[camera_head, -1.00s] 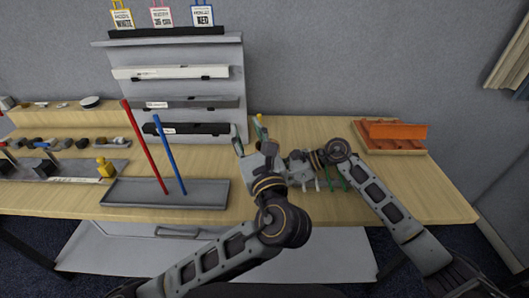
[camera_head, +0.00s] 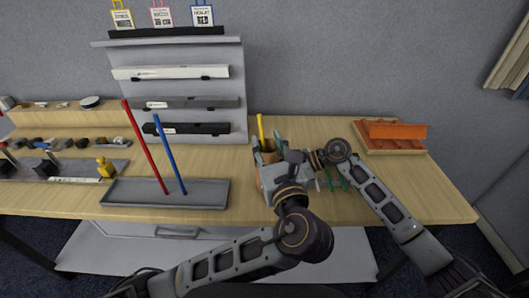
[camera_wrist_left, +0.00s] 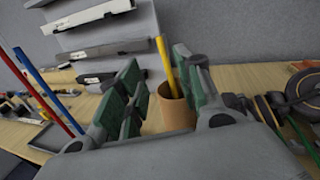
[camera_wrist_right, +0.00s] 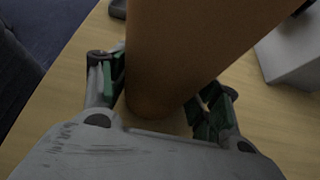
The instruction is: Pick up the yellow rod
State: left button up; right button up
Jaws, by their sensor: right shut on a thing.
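The yellow rod (camera_head: 260,127) stands slightly tilted in a brown cylindrical cup (camera_head: 267,145). In the left wrist view the rod (camera_wrist_left: 163,60) rises from the cup (camera_wrist_left: 177,110), between the spread green-padded fingers of my left gripper (camera_wrist_left: 157,65). That gripper (camera_head: 269,150) is open and empty; whether a finger touches the rod I cannot tell. My right gripper (camera_wrist_right: 160,92) is shut on the brown cup (camera_wrist_right: 180,50), with one finger on each side.
A grey tray (camera_head: 210,195) with an upright red rod (camera_head: 145,148) and blue rod (camera_head: 169,155) is at left. A stepped rack (camera_head: 190,90) with white, grey and black boxes stands behind it. An orange object (camera_head: 395,130) on a wooden stand is at right. Bare table lies around it.

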aim_at(261, 124)
pick_arm(q)
jog(key=x, duration=0.5)
jog(key=shift+w, duration=0.4)
jog(key=shift+x, duration=2.6)
jog(key=shift+d, duration=0.15)
grip_shut()
